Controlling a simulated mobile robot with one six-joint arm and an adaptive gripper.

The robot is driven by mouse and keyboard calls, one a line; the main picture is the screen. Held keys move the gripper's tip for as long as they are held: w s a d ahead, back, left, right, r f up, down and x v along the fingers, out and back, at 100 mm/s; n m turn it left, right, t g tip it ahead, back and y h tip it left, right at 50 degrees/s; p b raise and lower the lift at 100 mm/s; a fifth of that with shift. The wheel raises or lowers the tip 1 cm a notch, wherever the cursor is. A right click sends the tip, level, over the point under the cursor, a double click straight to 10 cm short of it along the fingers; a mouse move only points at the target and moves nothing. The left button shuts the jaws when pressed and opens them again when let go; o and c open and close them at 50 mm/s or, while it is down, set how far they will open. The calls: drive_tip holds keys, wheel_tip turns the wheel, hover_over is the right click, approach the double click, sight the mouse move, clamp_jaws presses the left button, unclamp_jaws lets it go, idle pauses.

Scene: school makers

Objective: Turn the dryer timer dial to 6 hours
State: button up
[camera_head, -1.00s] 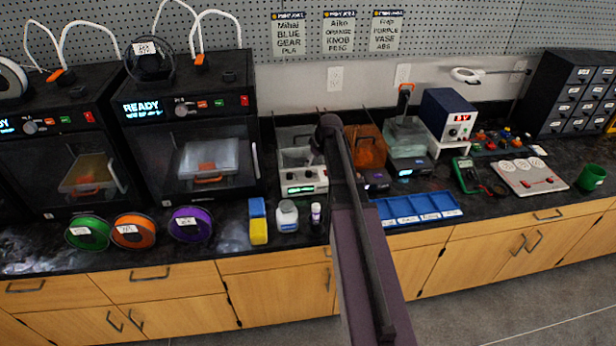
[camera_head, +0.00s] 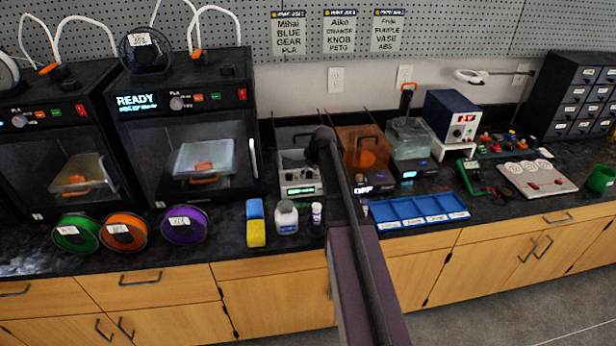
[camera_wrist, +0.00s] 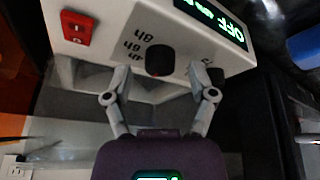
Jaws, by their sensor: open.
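The dryer is a pale box with a green-lit display in the head view (camera_head: 302,189). In the wrist view its panel (camera_wrist: 105,22) is tilted and upside down, with a display (camera_wrist: 222,20) reading OFF. A round black dial (camera_wrist: 160,60) sits on the panel with hour marks beside it; I cannot tell which mark it points at. My gripper (camera_wrist: 158,72) is open, its two fingertips apart on either side of the dial in the picture. Gaps show between fingers and dial; contact is not visible. In the head view my arm hides the gripper.
A white bottle (camera_head: 286,217), purple-labelled bottle (camera_head: 317,213) and blue tray (camera_head: 418,209) lie in front.

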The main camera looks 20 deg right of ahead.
drive_tip(key=shift+w+f, duration=0.1)
drive_tip(key=shift+f, duration=0.1)
clamp_jaws()
drive_tip(key=shift+a, duration=0.15)
